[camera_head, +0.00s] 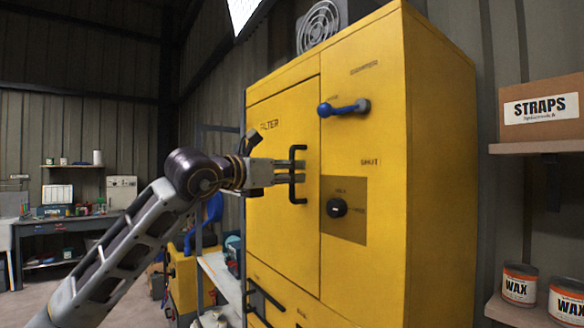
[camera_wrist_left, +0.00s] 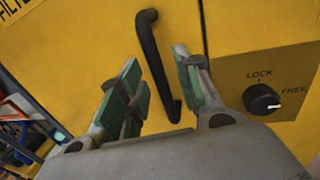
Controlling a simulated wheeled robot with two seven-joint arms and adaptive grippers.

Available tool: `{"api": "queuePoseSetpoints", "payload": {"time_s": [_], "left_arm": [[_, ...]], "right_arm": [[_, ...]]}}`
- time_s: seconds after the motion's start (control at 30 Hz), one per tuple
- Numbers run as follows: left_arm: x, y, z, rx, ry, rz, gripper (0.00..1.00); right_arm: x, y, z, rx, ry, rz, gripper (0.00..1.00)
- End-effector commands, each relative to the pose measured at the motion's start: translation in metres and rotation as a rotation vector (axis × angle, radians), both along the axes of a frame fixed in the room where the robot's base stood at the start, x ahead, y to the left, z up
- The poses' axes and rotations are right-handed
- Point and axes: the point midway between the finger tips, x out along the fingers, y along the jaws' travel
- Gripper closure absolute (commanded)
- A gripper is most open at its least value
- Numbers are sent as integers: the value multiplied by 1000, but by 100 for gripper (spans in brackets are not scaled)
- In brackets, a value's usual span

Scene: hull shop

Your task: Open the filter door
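The filter door (camera_head: 275,225) is the tall yellow panel at the cabinet's front left, labelled FILTER, and it looks shut. Its black bar handle (camera_head: 292,190) stands upright near the door's right edge. My left gripper (camera_head: 298,172) is at this handle. In the left wrist view the handle (camera_wrist_left: 152,50) runs between the two green-padded fingers (camera_wrist_left: 158,90), which are apart with gaps to the bar. A black knob (camera_head: 337,207) sits right of the door; in the wrist view its white mark (camera_wrist_left: 274,106) points right, to the FREE side. My right gripper is not in view.
A blue lever (camera_head: 344,108) lies nearly level on the cabinet (camera_head: 440,180), above the knob. A second black handle (camera_head: 264,297) is below the door. Shelves at right hold a STRAPS box (camera_head: 541,108) and WAX tins (camera_head: 519,286). A workbench (camera_head: 62,228) stands far left.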

Motion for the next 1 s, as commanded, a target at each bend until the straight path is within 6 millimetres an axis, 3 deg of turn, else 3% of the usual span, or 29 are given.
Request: {"api": "queuePoseSetpoints", "payload": {"time_s": [0.53,0.8,1.0], "left_arm": [[10,-9,-1,1,-1,0,66],[10,-9,-1,1,-1,1,100],[10,-9,-1,1,-1,1,100]], "right_arm": [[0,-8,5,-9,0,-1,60],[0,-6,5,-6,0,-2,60],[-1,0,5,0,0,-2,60]]}}
